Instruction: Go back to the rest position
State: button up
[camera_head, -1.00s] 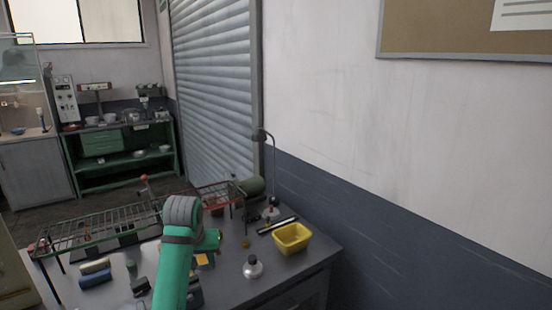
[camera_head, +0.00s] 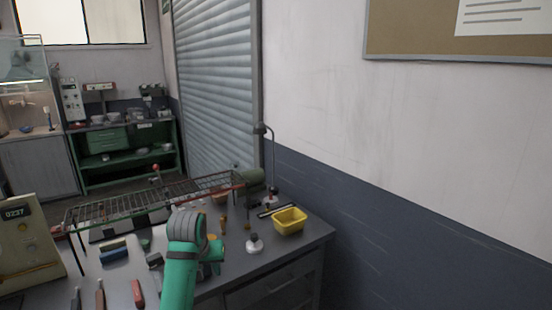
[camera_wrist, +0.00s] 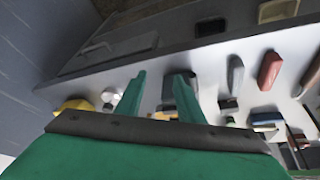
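My green gripper (camera_wrist: 160,82) is above the workbench (camera_head: 295,252), its two fingers spread apart in the wrist view. No held thing shows between them; a dark block (camera_wrist: 167,92) seen between the fingers appears to lie on the bench beyond. In the head view my green arm rises from the bottom edge and bends over the bench, hiding most of the gripper (camera_head: 214,252). I cannot make out a pan in these frames.
A wire rack (camera_head: 130,205) stands along the bench's back. A yellow bin (camera_head: 289,221), a small white flask (camera_head: 254,246) and a lamp (camera_head: 270,160) are at right. A meter (camera_head: 28,240) and coloured-handled tools (camera_head: 138,293) are at left. A wall borders the right.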

jog(key=s+d+f+t+h, duration=0.1)
jog(key=s+d+f+t, duration=0.1)
jog(key=d+f, duration=0.6)
jog(key=s+d+f+t+h, duration=0.1)
jog(key=d+f, duration=0.5)
jog(key=f, duration=0.5)
jog(key=s+d+f+n+t, duration=0.1)
jog(key=s+d+f, duration=0.35)
jog(key=s, duration=0.25)
jog(key=s+d+f+t, duration=0.2)
jog(key=s+d+f, duration=0.2)
jog(key=s+f, duration=0.2)
jog(key=s+t+y, duration=0.2)
jog(key=s, duration=2)
jog(key=s+a+r+m+t, duration=0.2)
jog(key=s+r, duration=1.2)
jog(key=s, duration=0.2)
